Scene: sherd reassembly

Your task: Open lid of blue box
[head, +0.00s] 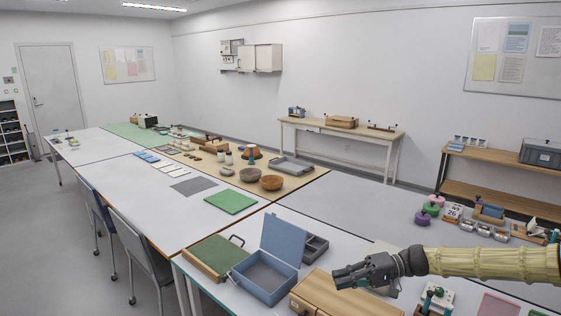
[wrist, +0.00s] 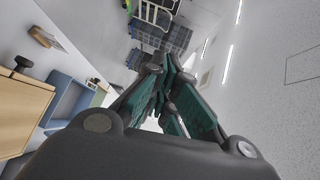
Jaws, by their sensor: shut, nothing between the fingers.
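The blue box (head: 264,285) sits on the near table in the head view. Its lid (head: 284,243) stands raised at the back, and the grey-lined inside is visible. My gripper (head: 340,278) is shut and empty. In the head view it is to the right of the box, over the wooden case, apart from the lid. The wrist view shows its fingers (wrist: 168,70) close together, pointing away from the table.
A wooden case (head: 345,296) lies right of the blue box. A green-topped case (head: 213,255) lies to its left, and a dark grey tray (head: 314,248) stands behind it. A green mat (head: 231,201) lies farther back.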

